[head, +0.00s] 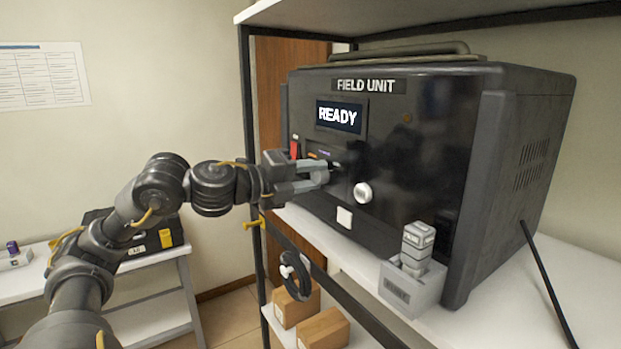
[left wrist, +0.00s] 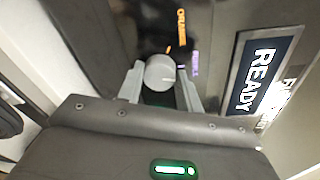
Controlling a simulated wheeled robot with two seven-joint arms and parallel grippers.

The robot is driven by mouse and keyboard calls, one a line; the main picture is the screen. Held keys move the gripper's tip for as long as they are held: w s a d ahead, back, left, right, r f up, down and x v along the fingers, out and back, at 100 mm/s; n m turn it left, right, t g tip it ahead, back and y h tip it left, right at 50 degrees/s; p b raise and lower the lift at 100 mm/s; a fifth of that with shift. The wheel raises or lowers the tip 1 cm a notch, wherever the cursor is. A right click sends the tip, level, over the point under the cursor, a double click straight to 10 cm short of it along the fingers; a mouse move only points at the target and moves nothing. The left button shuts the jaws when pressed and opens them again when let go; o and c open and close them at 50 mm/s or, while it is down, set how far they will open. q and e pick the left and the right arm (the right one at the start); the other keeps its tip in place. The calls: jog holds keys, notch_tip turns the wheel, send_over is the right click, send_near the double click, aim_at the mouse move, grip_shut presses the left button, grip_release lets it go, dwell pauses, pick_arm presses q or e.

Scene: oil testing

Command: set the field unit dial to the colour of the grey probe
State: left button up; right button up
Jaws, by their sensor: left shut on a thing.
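The field unit (head: 425,140) is a large black box on a white shelf, its screen (head: 339,117) reading READY. My left gripper (head: 326,173) is at its front panel, shut on the dial. In the left wrist view the dial (left wrist: 160,72) is a round pale grey knob between the two fingers. An orange label (left wrist: 182,27) and a purple label (left wrist: 195,62) show beside it; the pointer's exact setting is unclear. A grey probe (head: 417,243) stands in a grey holder (head: 410,290) at the shelf's front; its small label is unreadable. My right gripper is out of view.
A white round knob (head: 362,193) and a white square button (head: 344,217) are close to the gripper on the panel. A shelf post (head: 250,150) stands just left of the unit. Cardboard boxes (head: 323,331) lie on the lower shelf. A black case (head: 160,240) sits on the left bench.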

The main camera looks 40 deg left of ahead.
pick_arm(q)
jog(key=m, duration=0.4)
jog(key=shift+f, duration=0.1)
jog(key=shift+m+y+b, duration=0.5)
jog(key=shift+m, duration=2)
jog(key=shift+d, duration=0.1)
jog(key=o, duration=1)
